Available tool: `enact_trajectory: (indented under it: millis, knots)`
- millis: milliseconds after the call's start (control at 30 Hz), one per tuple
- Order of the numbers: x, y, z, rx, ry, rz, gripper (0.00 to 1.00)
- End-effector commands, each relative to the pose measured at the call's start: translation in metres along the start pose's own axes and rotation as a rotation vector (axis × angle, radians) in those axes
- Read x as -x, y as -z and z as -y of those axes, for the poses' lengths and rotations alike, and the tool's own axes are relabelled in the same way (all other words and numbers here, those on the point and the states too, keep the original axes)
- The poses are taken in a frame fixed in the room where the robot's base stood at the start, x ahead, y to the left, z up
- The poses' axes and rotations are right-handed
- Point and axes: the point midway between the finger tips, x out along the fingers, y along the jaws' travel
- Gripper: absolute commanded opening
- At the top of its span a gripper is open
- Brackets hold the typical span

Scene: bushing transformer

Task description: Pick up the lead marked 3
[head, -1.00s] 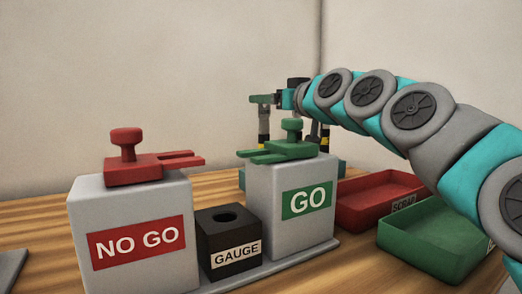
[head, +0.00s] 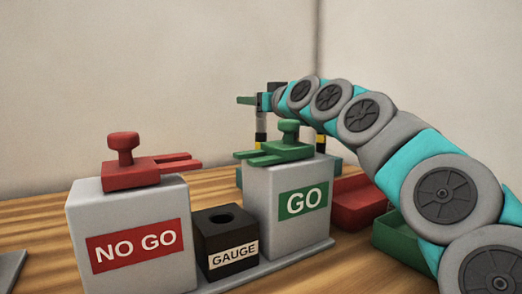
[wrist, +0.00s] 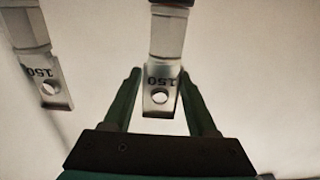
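In the wrist view, a lead with a flat silver lug (wrist: 160,77) hangs in the middle, with a round hole and "150" seen upside down. My gripper (wrist: 160,80) has its two green fingers apart, one on each side of this lug; narrow gaps show, so it looks open and not clamped. A second similar lug (wrist: 52,90) hangs to the left, outside the fingers. No mark "3" is readable on either lead. In the head view, my gripper (head: 247,100) is small, behind and above the GO block, and its fingers' opening is hard to see.
A grey GO block (head: 258,190) with a green gauge on top stands below my arm. A NO GO block (head: 85,220) with a red gauge and a black GAUGE block (head: 212,252) stand left. Red (head: 355,212) and green (head: 400,245) trays lie right, partly hidden by my arm.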

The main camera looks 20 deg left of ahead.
Motion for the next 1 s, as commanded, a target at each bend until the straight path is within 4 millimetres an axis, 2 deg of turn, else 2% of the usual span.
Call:
enact_trajectory:
  millis: [67, 500, 1000]
  knots:
    - [0.0000, 0.0000, -0.0001, 0.000, 0.000, 0.000, 0.48]
    - [0.0000, -0.0001, 0.0000, 0.000, 0.000, 0.000, 0.00]
    - [0.0000, -0.0002, 0.0000, 0.000, 0.000, 0.000, 0.00]
